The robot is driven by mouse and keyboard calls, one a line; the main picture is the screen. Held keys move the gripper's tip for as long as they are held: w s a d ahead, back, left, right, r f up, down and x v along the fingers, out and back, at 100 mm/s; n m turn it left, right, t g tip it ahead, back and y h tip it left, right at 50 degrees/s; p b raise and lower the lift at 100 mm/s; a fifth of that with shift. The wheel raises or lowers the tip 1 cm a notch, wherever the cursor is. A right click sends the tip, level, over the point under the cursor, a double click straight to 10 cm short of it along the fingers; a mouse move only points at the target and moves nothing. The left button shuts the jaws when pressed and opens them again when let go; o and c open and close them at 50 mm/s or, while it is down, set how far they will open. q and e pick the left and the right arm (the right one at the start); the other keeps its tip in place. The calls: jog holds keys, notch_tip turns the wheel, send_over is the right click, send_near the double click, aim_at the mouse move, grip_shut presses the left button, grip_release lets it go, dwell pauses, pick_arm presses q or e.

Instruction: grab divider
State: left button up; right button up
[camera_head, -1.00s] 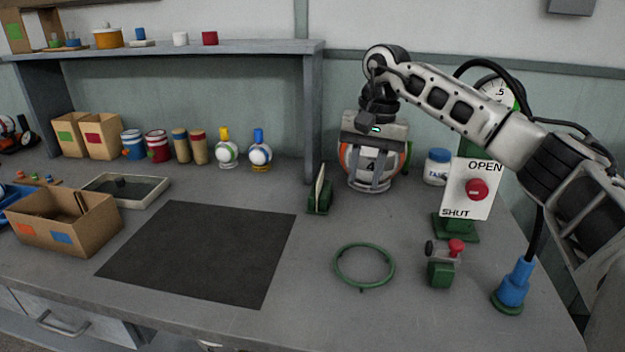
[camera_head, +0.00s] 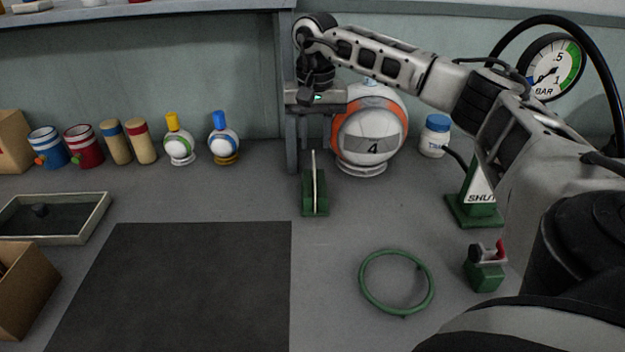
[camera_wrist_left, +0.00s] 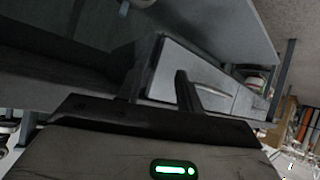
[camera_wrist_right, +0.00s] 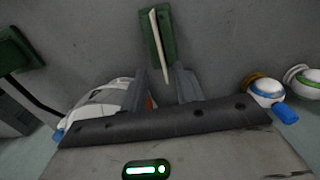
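The divider, a thin pale upright panel (camera_head: 314,180), stands in a slotted green block (camera_head: 316,205) right of the dark mat. In the right wrist view the panel (camera_wrist_right: 160,45) shows with its green block beyond the fingertips. My right gripper (camera_wrist_right: 160,88) is open and empty, its two fingers apart, with the panel roughly in line with the gap. In the head view my right gripper (camera_head: 316,120) hangs above and behind the divider, not touching it. My left gripper (camera_wrist_left: 158,88) is open and empty near the drawer fronts; the head view does not show it.
A white and orange ball (camera_head: 370,135) marked 4 stands just right of and behind the divider. A green ring (camera_head: 397,283) and a small green clamp (camera_head: 485,272) lie to the right. The dark mat (camera_head: 190,285) is clear. A shelf post rises behind the divider.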

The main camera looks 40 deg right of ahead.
aim_at(314, 163)
notch_tip(314, 163, down, 8)
jog(key=shift+f+p, duration=0.15)
jog(key=shift+p, duration=0.15)
grip_shut()
